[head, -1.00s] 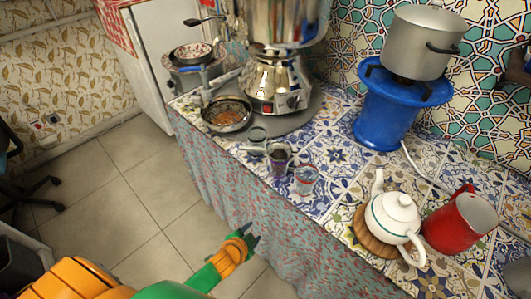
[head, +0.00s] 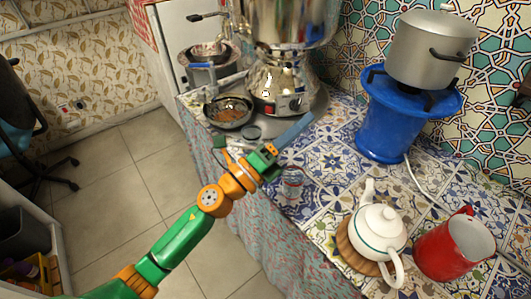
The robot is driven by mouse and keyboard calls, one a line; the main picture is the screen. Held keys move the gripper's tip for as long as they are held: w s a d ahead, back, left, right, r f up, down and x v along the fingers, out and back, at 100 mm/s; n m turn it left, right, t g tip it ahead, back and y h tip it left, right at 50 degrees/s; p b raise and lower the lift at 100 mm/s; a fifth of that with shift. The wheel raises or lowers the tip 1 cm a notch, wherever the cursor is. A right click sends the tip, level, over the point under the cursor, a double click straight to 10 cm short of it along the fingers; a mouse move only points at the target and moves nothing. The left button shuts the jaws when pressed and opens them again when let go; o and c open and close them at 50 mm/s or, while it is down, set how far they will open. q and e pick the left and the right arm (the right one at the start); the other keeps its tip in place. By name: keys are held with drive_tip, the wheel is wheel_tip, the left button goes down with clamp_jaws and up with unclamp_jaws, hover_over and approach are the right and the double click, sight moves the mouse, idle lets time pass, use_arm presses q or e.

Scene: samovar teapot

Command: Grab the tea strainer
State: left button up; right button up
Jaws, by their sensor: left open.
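A small dark round item (head: 251,132), perhaps the tea strainer, lies near the counter's front edge, just beyond my left gripper in the head view. It is too small to be sure of. My left gripper (head: 281,143) is over the front edge of the counter, open, with nothing seen in it. A long blue-grey finger points up and to the right. My gripper and wrist hide part of the counter edge, including the dark cup seen there earlier. My right gripper is out of view.
A small glass (head: 292,182) stands just right of my wrist. A pan with brown contents (head: 229,114) and the metal samovar (head: 272,82) are behind. A white teapot (head: 378,232), a red jug (head: 453,249) and a blue stand (head: 386,128) with a pot (head: 431,52) are right.

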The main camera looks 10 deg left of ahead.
use_arm(q)
drive_tip(key=s+d+m+g+h, duration=0.35)
drive_tip(key=d+m+g, duration=0.4)
drive_tip(key=m, duration=0.65)
drive_tip(key=a+f+m+g+y, duration=0.1)
drive_tip(key=a+f+m+y, duration=0.1)
drive_tip(key=f, duration=0.1)
drive_tip(key=w+a+f+m+g+y, duration=0.1)
drive_tip(key=a+f+m+y, duration=0.1)
drive_tip(key=m+y, duration=0.1)
drive_tip(key=w+a+f+m+g+y, duration=0.1)
drive_tip(key=a+f+m+g+y, duration=0.1)
drive_tip(key=a+f+m+y, duration=0.1)
drive_tip(key=shift+w+f, duration=0.25)
drive_tip(key=shift+f, duration=0.1)
drive_tip(key=w+a+m+y, duration=0.1)
drive_tip(key=w+a+y, duration=0.1)
drive_tip(key=a+y, duration=0.4)
drive_tip(key=t+y, duration=0.1)
drive_tip(key=y, duration=0.2)
approach(242, 146)
drive_tip(key=x, duration=0.3)
drive_tip(key=p+x, duration=0.1)
drive_tip(key=x, duration=0.5)
drive_tip(key=shift+w, duration=0.15)
clamp_jaws()
